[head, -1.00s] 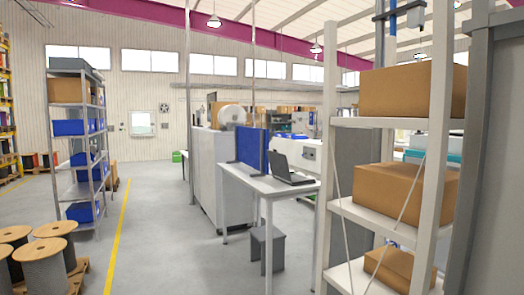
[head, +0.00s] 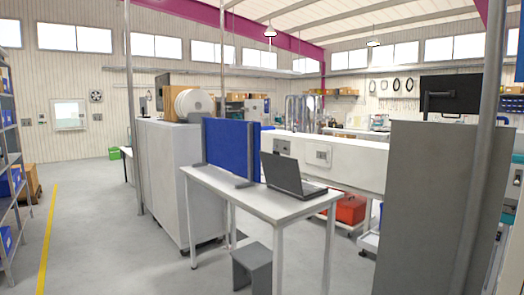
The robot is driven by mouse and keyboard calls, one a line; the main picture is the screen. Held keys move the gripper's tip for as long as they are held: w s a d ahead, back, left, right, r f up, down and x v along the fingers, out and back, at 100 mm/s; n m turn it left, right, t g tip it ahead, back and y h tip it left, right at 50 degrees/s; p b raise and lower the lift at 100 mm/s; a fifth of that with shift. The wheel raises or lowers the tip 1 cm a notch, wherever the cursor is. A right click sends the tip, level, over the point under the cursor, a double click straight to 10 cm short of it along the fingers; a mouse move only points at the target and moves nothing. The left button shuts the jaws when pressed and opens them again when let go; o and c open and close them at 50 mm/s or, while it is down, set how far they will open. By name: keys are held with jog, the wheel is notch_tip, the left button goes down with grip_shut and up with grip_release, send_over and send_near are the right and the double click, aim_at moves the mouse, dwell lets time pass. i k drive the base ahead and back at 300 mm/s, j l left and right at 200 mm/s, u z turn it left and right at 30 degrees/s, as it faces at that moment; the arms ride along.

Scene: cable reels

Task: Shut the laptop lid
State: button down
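The laptop (head: 290,176) is dark grey and stands open on the right part of a white table (head: 225,193) in the head view. Its lid (head: 281,171) is raised and leans back a little. The keyboard base lies flat toward the table's right end. My gripper is not in this view, so its state and its distance from the laptop do not show.
A blue divider panel (head: 228,147) stands along the table's back edge. A grey stool (head: 252,267) is under the table front. A grey cabinet (head: 430,210) and a post stand close on the right. Open floor (head: 115,245) lies to the left, with a yellow line.

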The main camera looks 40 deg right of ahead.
aim_at(283, 172)
jog(key=i+l+z, duration=0.25)
jog(key=i, duration=0.95)
jog(key=i+j+z, duration=0.1)
jog(key=i+z, duration=0.15)
jog(key=i, duration=0.95)
